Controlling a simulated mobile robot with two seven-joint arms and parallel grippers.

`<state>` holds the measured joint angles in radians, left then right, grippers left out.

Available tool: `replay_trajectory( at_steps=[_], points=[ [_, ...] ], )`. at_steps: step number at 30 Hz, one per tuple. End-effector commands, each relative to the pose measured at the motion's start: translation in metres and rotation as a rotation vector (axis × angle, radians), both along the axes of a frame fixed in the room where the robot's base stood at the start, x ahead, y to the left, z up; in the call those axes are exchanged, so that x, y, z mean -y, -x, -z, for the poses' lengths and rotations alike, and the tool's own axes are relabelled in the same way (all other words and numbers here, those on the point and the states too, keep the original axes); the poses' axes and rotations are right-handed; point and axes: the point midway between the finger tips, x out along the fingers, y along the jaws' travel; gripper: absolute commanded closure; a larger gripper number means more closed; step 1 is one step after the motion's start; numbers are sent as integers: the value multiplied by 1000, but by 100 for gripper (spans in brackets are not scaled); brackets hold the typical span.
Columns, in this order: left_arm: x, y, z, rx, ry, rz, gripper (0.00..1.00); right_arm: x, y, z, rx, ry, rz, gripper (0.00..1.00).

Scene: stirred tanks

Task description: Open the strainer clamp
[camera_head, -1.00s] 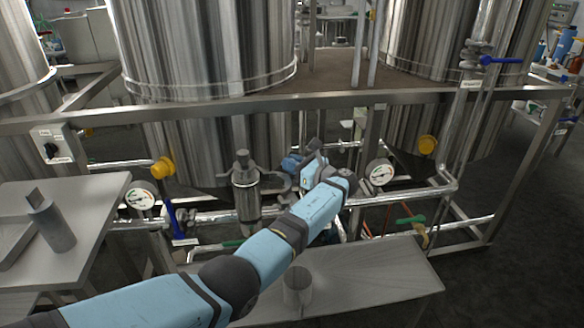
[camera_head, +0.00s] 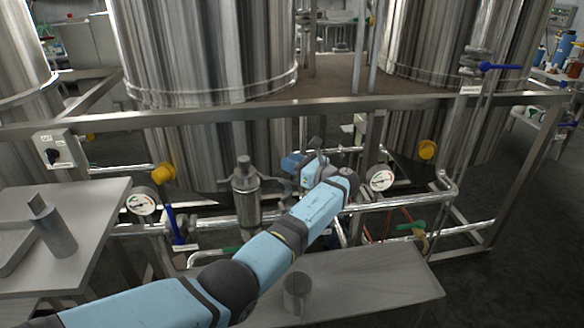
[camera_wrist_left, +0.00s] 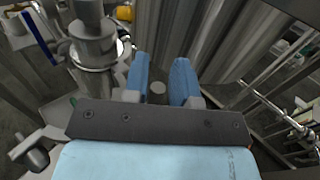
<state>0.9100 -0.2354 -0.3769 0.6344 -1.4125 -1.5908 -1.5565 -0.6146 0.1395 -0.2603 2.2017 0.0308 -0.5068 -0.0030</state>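The steel strainer (camera_head: 246,197) is an upright cylinder with a narrow top stub, on the pipework in front of the middle tank. It also shows at the upper left of the left wrist view (camera_wrist_left: 95,45). A band circles its upper part, but I cannot clearly make out the clamp or its latch. My left gripper (camera_head: 292,163) is just right of the strainer in the head view, partly hidden by its own arm. In the left wrist view its two blue fingers (camera_wrist_left: 161,80) stand apart with nothing between them, beside the strainer and not on it. My right gripper is not in view.
A steel frame rail (camera_head: 330,103) crosses above the pipes. Gauges (camera_head: 380,179) (camera_head: 142,203), a blue-handled valve (camera_head: 174,224) and a green-handled valve (camera_head: 410,226) are nearby. A low bench (camera_head: 375,275) carries a small metal cup (camera_head: 297,292). A side table (camera_head: 95,205) stands left.

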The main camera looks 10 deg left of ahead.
Motion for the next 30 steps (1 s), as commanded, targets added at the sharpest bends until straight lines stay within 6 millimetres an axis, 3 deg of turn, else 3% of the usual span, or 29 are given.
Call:
replay_trajectory(
  at_steps=[1, 9, 18, 24, 30],
  points=[
    [0, 0, -16, 5, 1, 0, 75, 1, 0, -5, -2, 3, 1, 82],
    [-1, 0, -83, 6, 1, 0, 75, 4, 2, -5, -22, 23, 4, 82],
    [0, 0, -150, 4, 2, 0, 75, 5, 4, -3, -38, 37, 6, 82],
    [-1, 0, -173, 1, 0, -1, 75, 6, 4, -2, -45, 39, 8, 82],
    [-1, 0, -179, 0, 0, -1, 75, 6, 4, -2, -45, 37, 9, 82]
  ],
)
